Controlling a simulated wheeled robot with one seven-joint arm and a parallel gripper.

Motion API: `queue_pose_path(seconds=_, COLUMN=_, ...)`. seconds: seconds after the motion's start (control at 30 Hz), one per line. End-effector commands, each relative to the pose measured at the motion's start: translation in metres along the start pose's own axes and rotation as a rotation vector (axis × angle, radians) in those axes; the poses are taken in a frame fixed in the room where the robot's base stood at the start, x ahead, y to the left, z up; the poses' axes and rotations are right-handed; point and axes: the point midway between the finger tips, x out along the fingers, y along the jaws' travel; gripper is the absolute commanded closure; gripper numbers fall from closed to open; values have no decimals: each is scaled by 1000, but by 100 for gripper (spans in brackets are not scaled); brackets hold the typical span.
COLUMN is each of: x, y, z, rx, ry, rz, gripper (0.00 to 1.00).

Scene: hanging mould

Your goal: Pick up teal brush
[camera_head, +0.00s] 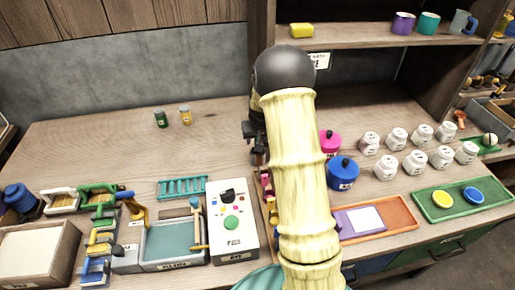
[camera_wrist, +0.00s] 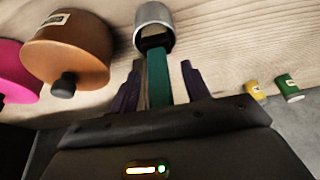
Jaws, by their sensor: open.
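The teal brush (camera_wrist: 157,82) shows in the wrist view as a flat teal handle reaching out of a grey metal cup (camera_wrist: 155,20). My gripper (camera_wrist: 161,88) is open, with its purple fingers on the left and right of the teal handle. Small gaps show between handle and fingers. The brush's other end is hidden, inside the cup or by my gripper's body. In the head view, my dark gripper (camera_head: 256,140) is partly behind my pale arm, and the brush and cup are hidden there.
A brown lidded pot (camera_wrist: 68,50) and a pink pot (camera_wrist: 15,70) stand left of the cup in the wrist view. A yellow can (camera_wrist: 255,90) and a green can (camera_wrist: 287,88) are at right. Several white jars (camera_head: 413,162) stand right of my arm. The back-left table is mostly clear.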

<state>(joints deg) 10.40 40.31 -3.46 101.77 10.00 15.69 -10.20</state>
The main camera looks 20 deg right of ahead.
Motion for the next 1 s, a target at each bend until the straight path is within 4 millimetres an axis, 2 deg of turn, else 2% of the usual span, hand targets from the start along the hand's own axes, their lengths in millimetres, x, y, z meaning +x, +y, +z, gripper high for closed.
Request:
queue_pose_path(seconds=0.47, x=0, y=0, z=0, rx=0, ry=0, rz=0, gripper=53)
queue_pose_path(seconds=0.5, x=0, y=0, z=0, rx=0, ry=0, rz=0, gripper=55)
queue_pose_path(seconds=0.57, x=0, y=0, z=0, rx=0, ry=0, rz=0, gripper=66)
queue_pose_path(seconds=0.73, x=0, y=0, z=0, rx=0, ry=0, rz=0, gripper=100)
queue_pose_path(seconds=1.0, x=-1, y=0, z=-1, rx=0, ry=1, rz=0, gripper=100)
